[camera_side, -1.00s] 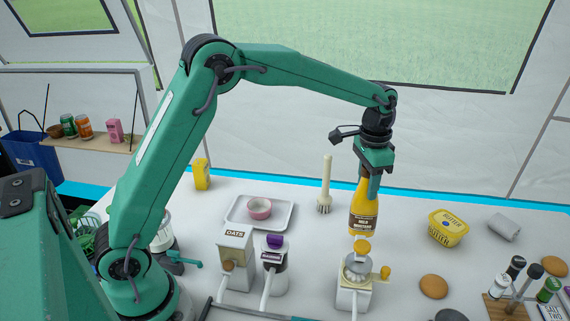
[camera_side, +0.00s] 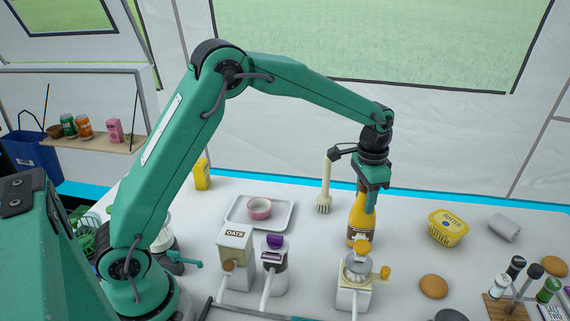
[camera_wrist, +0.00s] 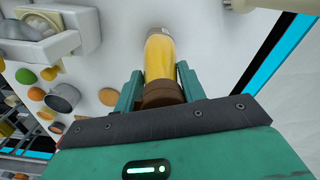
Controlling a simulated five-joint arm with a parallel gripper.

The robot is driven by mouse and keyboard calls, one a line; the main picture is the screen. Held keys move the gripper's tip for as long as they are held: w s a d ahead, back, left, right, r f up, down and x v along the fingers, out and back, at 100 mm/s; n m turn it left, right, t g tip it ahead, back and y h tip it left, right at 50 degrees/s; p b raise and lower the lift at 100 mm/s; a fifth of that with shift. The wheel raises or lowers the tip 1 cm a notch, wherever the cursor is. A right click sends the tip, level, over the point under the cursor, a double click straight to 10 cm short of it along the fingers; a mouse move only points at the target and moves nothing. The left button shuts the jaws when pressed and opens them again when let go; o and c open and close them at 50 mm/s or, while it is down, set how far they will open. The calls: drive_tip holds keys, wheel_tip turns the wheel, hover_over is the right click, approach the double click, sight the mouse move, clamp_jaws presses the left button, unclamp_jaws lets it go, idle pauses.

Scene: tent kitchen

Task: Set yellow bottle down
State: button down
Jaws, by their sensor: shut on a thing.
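The yellow bottle (camera_side: 359,218) has a brown label and stands upright at the middle right of the white table in the side view. My gripper (camera_side: 368,192) is shut on its upper part from above. The bottle's base is low, at or very near the tabletop; I cannot tell whether it touches. In the wrist view the bottle (camera_wrist: 160,57) lies between the two green fingers of my gripper (camera_wrist: 158,88), with its brown cap end nearest the palm. The fingers hide part of the bottle's neck in the side view.
A dispenser with a yellow knob (camera_side: 356,272) stands just in front of the bottle. A butter tub (camera_side: 447,228) is to the right, with clear table between.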

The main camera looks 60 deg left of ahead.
drive_tip(key=c, duration=0.8)
unclamp_jaws()
drive_tip(key=shift+f, duration=0.1)
drive_tip(key=shift+c, duration=0.2)
drive_tip(key=r, duration=1.1)
drive_tip(key=shift+s+d+r, duration=0.1)
drive_tip(key=shift+d+r, duration=0.1)
drive_tip(key=shift+r, duration=0.45)
drive_tip(key=shift+s, duration=0.1)
